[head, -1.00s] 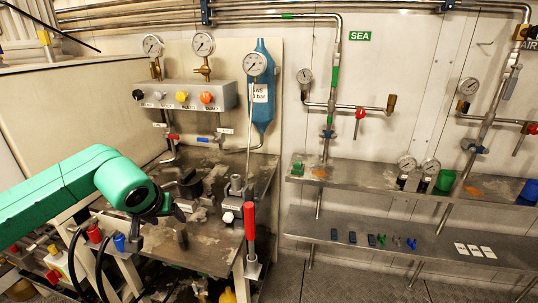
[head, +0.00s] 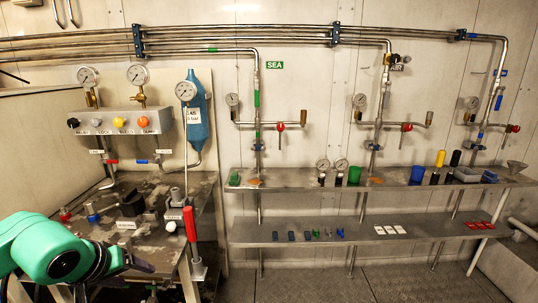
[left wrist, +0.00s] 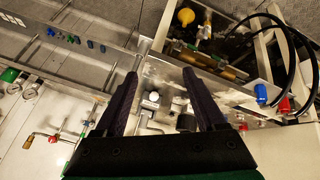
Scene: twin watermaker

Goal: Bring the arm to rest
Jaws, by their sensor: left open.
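My left arm, green, comes in at the lower left of the head view. My right gripper is not in view.
Two wall shelves (head: 300,182) with small parts run to the right. The floor (head: 400,285) before them is clear. Black hoses (left wrist: 285,35) curve near the bench frame.

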